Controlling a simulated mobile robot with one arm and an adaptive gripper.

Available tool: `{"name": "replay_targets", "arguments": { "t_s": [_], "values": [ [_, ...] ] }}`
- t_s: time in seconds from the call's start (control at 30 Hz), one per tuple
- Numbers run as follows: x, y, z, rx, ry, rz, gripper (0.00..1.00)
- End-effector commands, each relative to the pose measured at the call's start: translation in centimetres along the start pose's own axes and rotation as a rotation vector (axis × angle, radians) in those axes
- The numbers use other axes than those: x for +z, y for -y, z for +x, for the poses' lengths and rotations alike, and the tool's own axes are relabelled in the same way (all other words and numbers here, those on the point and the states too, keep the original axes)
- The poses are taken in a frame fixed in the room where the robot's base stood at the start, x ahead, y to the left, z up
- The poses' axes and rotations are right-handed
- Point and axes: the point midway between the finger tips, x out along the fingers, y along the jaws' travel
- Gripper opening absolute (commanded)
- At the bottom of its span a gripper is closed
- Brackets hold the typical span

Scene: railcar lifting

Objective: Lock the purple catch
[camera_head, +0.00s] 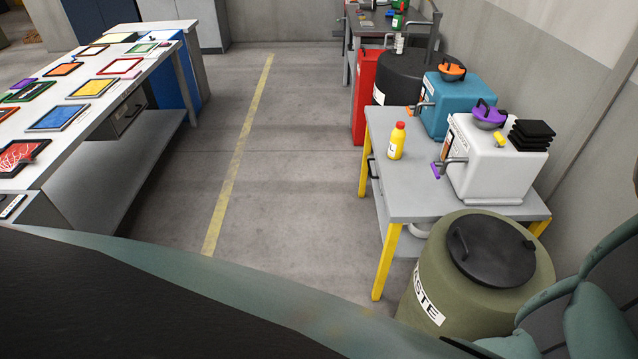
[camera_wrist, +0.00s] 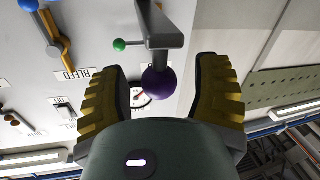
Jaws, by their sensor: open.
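In the wrist view a purple ball knob (camera_wrist: 158,83) sits at the end of a grey bar (camera_wrist: 163,30) that comes down from the top edge. It is the only purple part in that view, and I take it as the catch's handle. My gripper (camera_wrist: 162,68) is open, with one ribbed yellow-and-black finger on each side of the knob. Neither finger visibly touches it. The gripper body hides what lies below the knob. The head view does not show this catch or the gripper's fingers.
In the wrist view a small green knob (camera_wrist: 120,45) stands close left of the grey bar. In the head view a waste drum (camera_head: 465,280) and a grey bench (camera_head: 425,190) stand right; the middle floor is clear.

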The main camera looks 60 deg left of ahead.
Motion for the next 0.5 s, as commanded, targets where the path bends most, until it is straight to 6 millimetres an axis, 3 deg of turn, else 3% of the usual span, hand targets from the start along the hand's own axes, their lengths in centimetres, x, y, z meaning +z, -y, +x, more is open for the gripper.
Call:
{"name": "replay_targets", "arguments": {
  "t_s": [0.2,0.23,0.5],
  "values": [
    [0.02,-0.03,0.0,0.001,0.0,0.0,0.63],
    [0.01,-0.03,0.0,0.001,0.0,0.0,0.67],
    [0.0,-0.02,0.0,0.001,0.0,0.0,0.39]
  ]
}}
